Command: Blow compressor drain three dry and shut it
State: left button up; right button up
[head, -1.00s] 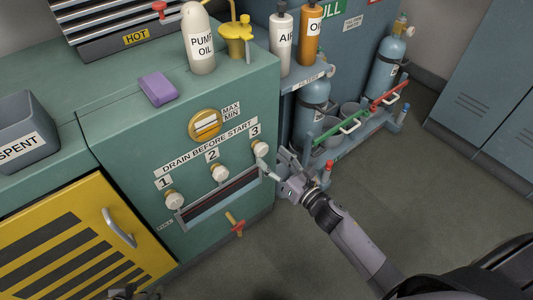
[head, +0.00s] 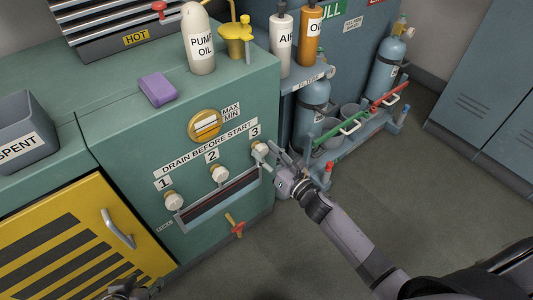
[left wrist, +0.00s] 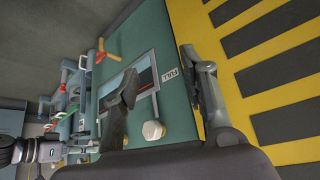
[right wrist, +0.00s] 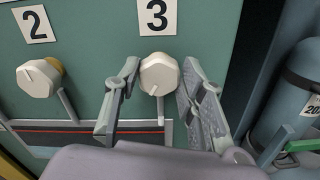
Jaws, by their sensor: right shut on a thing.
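Drain three's pale knob (head: 259,148) is on the green compressor front under the label 3. It shows in the right wrist view (right wrist: 160,73), with a short spout below it. My right gripper (head: 270,158) has its fingers on either side of this knob and is shut on it. Knob 2 (head: 219,173) and knob 1 (head: 173,202) sit to its left, untouched. A tray with a dark red window (head: 222,199) runs below the spouts. My left gripper (left wrist: 160,75) is open and empty, low before the compressor; only its tip shows at the head view's bottom edge.
A yellow striped door (head: 70,250) is at lower left, and a red-handled yellow valve (head: 235,225) sticks out below the tray. Blue cylinders (head: 311,110) and a rack with green and red bars stand at right. A purple sponge (head: 157,89) and bottles are on top.

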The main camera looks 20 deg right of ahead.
jog(key=c, duration=0.5)
